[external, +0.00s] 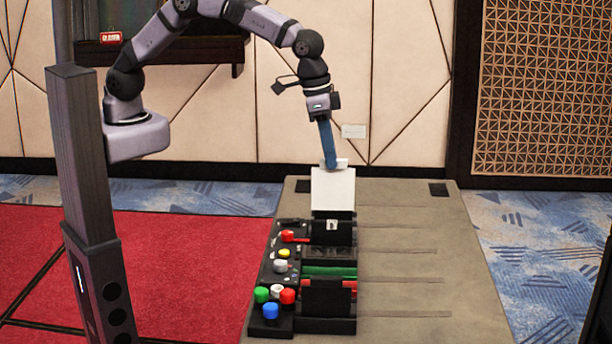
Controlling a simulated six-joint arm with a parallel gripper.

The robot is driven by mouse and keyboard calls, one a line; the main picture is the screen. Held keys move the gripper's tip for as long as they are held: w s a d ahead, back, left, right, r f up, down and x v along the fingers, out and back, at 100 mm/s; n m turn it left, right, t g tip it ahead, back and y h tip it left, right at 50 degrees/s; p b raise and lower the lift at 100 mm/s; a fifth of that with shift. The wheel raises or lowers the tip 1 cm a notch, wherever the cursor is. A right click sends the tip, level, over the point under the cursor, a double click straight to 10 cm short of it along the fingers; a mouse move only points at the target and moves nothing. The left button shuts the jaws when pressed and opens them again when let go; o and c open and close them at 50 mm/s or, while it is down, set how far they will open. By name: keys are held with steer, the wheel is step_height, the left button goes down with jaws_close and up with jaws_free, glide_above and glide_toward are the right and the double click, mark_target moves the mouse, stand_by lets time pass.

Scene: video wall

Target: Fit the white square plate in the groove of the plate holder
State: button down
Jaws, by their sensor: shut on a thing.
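The white square plate (333,190) is upright and tilts slightly in the external view. My gripper (333,163) is shut on its top edge, with its fingers pointing down. The plate's lower edge is at the back end of a black slotted rack (333,232) on the table, which looks like the plate holder. I cannot tell whether the plate's lower edge is in a groove or just above or behind the rack.
A black panel (270,310) with red, green, white, yellow and blue knobs lies left of the rack. Green and red pieces (328,274) sit in the rack's middle, behind a black upright plate (327,297). The grey-brown table (420,260) is clear on the right.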

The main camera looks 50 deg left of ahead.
mark_target(329, 195)
steer(key=shift+s+d+f+p, duration=0.15)
steer(key=shift+f+p, duration=0.75)
steer(key=shift+f, duration=1.5)
steer(key=shift+s+d+f+p, duration=0.1)
steer(key=shift+f+p, duration=0.75)
steer(key=shift+f, duration=1.8)
